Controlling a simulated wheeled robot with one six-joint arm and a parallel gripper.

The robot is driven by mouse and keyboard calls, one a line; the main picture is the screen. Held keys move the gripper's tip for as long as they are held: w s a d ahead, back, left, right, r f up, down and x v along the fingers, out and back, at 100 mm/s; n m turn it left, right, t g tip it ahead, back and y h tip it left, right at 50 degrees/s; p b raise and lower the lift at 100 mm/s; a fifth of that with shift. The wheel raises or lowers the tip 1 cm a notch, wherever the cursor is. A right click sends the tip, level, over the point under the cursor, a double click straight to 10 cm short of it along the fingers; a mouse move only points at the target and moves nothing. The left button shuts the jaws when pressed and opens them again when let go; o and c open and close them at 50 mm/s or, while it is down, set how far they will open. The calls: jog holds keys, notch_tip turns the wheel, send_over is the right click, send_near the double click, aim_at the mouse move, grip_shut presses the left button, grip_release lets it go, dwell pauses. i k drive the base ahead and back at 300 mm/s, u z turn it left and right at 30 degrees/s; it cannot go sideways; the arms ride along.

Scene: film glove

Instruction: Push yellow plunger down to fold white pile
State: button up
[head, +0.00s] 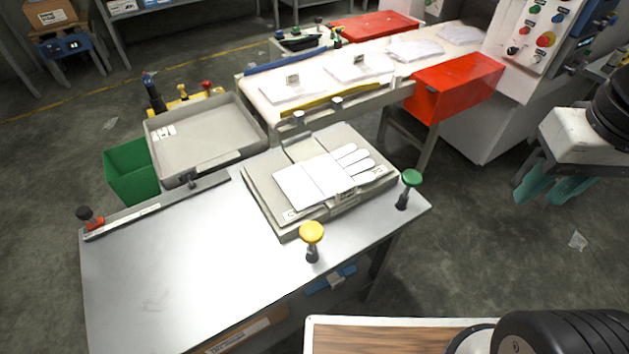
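The yellow plunger (312,233) stands upright at the front edge of the metal table, its round knob raised on a dark stem. The white pile (314,182) lies flat on a beige folding plate (268,206) behind it; its glove-like finger shapes point right. My gripper (541,200) hangs at the far right, over the floor, with its two teal fingers apart and nothing visible between them. It is well clear of the plunger and pile.
A green-topped plunger (411,180) stands at the table's right corner and a black-and-red knob (90,217) at its left edge. A grey tray (200,143) sits behind. A conveyor (262,99) with white piles and a red box (455,84) are farther back. The table's front left (170,285) is clear.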

aim_at(312, 232)
jog(key=z, duration=1.05)
jog(key=k, duration=0.5)
jog(key=u, duration=1.05)
